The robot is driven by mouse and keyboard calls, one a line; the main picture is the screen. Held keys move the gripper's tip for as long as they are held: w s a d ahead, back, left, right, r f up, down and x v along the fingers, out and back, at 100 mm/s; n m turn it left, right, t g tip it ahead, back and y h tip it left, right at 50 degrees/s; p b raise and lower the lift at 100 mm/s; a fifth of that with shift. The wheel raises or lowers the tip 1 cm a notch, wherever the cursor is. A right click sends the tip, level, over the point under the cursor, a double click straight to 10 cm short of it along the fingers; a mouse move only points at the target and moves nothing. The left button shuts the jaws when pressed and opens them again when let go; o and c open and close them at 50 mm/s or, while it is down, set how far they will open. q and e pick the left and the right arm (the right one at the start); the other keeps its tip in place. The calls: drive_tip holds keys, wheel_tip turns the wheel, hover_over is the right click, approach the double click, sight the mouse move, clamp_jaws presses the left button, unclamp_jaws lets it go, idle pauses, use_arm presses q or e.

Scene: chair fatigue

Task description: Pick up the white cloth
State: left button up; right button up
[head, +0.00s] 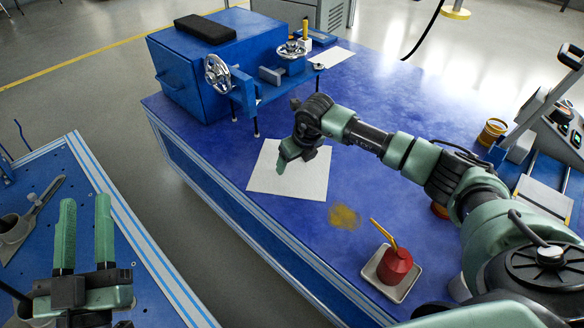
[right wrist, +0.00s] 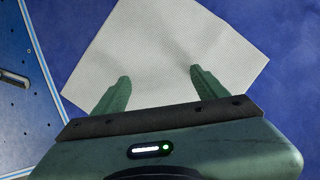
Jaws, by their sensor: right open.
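The white cloth (head: 309,183) lies flat on the blue table, near its left edge. It also shows in the right wrist view (right wrist: 170,45), where it fills the area ahead of the fingers. My right gripper (head: 284,170) is over the cloth, pointing down at it. In the right wrist view its two fingers (right wrist: 157,88) are apart, with only cloth showing between them. I cannot tell whether the fingertips touch the cloth. My left gripper (head: 84,232) is at the lower left, over the other table, with its two fingers apart and nothing between them.
A blue machine with handwheels (head: 220,75) stands behind the cloth. A yellow stain (head: 344,216) and a red container (head: 394,266) on a white tray (head: 371,271) are nearer me. A second blue table (head: 85,165) stands left across a gap. The table right of the cloth is partly clear.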

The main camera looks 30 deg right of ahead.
idle(0.4)
drive_tip(key=shift+f, duration=0.1)
drive_tip(key=shift+c, duration=0.2)
clamp_jaws()
